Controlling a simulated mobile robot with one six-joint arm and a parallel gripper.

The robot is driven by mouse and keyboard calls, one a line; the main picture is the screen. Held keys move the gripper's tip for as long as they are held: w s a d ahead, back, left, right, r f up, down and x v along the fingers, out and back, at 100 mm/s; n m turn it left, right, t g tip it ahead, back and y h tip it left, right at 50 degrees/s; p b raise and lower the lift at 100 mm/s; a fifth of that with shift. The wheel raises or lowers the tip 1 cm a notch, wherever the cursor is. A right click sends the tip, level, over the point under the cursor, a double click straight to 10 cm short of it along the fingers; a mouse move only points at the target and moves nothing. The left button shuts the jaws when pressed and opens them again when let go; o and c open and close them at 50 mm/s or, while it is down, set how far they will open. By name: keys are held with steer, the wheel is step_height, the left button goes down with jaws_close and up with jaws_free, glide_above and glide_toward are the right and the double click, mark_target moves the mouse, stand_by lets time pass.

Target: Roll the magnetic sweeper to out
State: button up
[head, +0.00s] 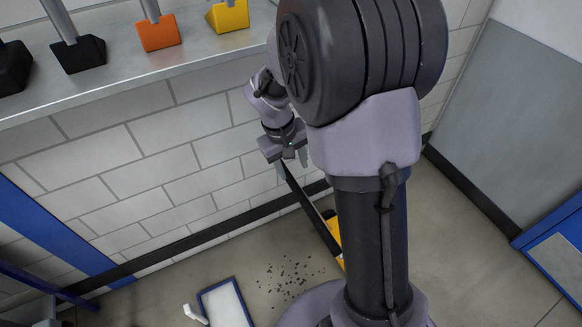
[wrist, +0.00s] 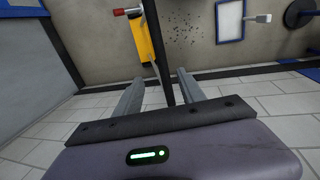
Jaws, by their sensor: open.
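The magnetic sweeper has a yellow body (head: 334,229) low by the floor, partly hidden behind my arm. Its long black handle (head: 313,220) slants up to my gripper (head: 291,166). In the wrist view the yellow body (wrist: 144,38) has a red-tipped bar at its far end. The black handle (wrist: 161,55) runs between the two fingers of my gripper (wrist: 160,78). The fingers are open, with gaps seen beside the handle. Dark bits (head: 290,277) lie scattered on the floor left of the sweeper; they also show in the wrist view (wrist: 184,34).
A blue-framed white panel or tray (head: 225,305) lies on the floor, with a white-handled item (head: 195,314) beside it. A grey ledge (head: 120,75) above the brick wall bears black, orange and yellow blocks. A blue cabinet (head: 556,250) stands at right.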

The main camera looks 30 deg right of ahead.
mark_target(301, 195)
steer(key=d+f+b, duration=0.1)
steer(key=f, duration=0.4)
steer(key=f+b, duration=0.2)
steer(key=f, duration=0.2)
steer(key=d+f+b, duration=0.1)
steer(key=f+b, duration=0.1)
steer(key=f, duration=0.3)
steer(key=shift+s+d+f, duration=0.1)
steer(key=shift+d+f, duration=0.2)
jaws_close()
stand_by(0.4)
